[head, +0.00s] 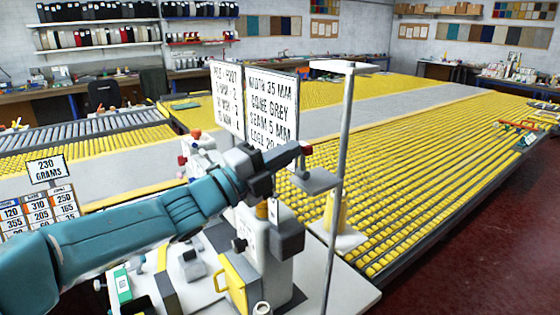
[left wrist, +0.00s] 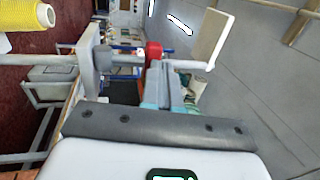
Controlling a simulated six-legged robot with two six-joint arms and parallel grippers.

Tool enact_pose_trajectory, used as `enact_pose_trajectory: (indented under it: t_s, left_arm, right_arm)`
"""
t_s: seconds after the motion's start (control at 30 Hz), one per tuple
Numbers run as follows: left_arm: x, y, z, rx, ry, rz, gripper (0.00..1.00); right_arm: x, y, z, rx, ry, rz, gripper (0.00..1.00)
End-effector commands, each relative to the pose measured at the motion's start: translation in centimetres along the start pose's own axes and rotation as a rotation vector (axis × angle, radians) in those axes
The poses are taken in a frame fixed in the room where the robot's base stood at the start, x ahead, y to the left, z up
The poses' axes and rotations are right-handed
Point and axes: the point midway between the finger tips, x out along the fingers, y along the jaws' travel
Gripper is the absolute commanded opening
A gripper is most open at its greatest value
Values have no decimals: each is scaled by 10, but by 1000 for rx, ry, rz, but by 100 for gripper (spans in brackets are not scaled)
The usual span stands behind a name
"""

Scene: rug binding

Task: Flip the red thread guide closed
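The red thread guide (head: 306,149) shows as a small red piece at the tip of my left gripper (head: 296,153) in the head view, above the sewing machine head (head: 270,236). In the left wrist view the red guide (left wrist: 153,52) sits just beyond the fingertips of my left gripper (left wrist: 162,66), beside a grey post. The fingers look close together, with nothing seen between them. They are at or very near the red guide; I cannot tell whether they touch it. My right gripper is not in view.
A pale post (head: 341,185) stands just right of the machine. Lettered boards (head: 268,105) stand behind it. A yellow thread cone (left wrist: 28,40) is at upper left in the wrist view. A wide yellow roller table (head: 420,170) fills the right.

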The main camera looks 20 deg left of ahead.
Motion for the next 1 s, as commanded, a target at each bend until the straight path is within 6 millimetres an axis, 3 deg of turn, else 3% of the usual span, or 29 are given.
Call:
enact_pose_trajectory:
  t_s: [0.5,1.0]
  left_arm:
    - [30,-5,0,1,1,-2,0]
    - [41,-4,0,0,1,-2,0]
  right_arm:
    - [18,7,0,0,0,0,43]
    - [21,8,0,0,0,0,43]
